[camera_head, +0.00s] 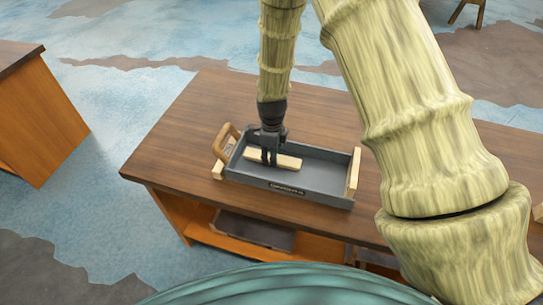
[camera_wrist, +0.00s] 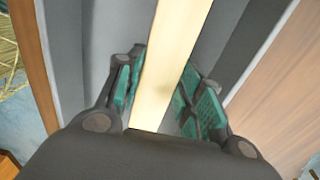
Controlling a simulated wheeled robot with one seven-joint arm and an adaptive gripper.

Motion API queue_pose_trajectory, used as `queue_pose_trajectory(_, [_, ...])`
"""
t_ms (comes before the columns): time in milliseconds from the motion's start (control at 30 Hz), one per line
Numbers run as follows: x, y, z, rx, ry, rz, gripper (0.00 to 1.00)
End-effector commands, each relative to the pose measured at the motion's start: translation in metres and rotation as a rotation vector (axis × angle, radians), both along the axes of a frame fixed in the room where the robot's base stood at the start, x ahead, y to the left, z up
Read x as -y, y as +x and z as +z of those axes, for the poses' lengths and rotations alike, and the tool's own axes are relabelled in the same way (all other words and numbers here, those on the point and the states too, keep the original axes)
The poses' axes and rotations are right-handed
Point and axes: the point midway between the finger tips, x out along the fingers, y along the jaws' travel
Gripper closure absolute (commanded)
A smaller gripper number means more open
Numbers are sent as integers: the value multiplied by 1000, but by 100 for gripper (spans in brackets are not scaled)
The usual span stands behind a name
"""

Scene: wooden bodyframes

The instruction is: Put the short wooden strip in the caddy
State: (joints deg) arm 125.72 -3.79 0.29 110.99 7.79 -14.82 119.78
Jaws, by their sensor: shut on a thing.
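The short wooden strip (camera_head: 286,161) is pale and shows inside the grey caddy (camera_head: 318,198) in the head view, toward its left half. My gripper (camera_head: 268,161) reaches down into the caddy and is shut on the strip. In the wrist view the strip (camera_wrist: 172,62) runs between the two green-padded fingers of my gripper (camera_wrist: 160,98). The grey caddy wall (camera_wrist: 245,45) shows beside it. Whether the strip touches the caddy floor I cannot tell.
The caddy stands on a brown wooden table (camera_head: 190,125) and has a wooden handle (camera_head: 222,143) at its left end and a pale wooden end piece (camera_head: 353,172) at its right. The table is clear to the left. Another wooden table (camera_head: 40,115) stands at far left.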

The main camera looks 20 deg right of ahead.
Motion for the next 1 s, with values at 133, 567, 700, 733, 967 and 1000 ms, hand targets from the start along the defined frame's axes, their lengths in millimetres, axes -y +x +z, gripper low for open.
queue_pose_trajectory(133, [0,0,-11,1,0,0,88])
queue_pose_trajectory(567, [0,0,-17,1,0,0,88])
queue_pose_trajectory(700, [0,0,-19,1,0,1,54])
queue_pose_trajectory(733, [0,0,-19,1,0,1,48])
queue_pose_trajectory(967, [0,0,-19,1,0,1,42])
queue_pose_trajectory(1000, [0,0,-19,1,0,1,42])
